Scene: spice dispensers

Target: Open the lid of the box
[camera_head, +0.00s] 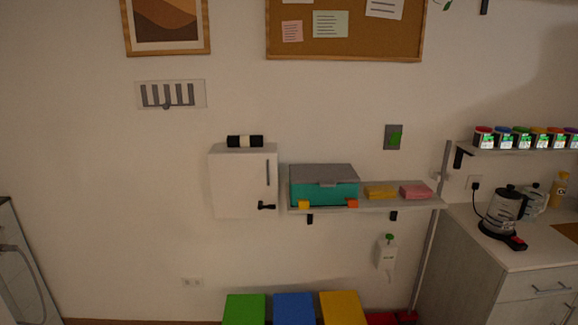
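The box (325,193) is teal with a grey lid (322,171). It stands on the left part of a wall shelf (378,205), and its lid looks shut. A small grey latch or lip shows at the lid's front edge. A small yellow block and a small orange block sit at the box's front bottom edge. My gripper is not in view, so its state and its distance from the box do not show.
A yellow item (380,192) and a pink item (415,191) lie right of the box. A white wall cabinet (243,182) hangs close on its left. Green (245,308), blue (293,308) and yellow (341,307) bins stand below. A counter (520,246) with a kettle (503,210) stands right.

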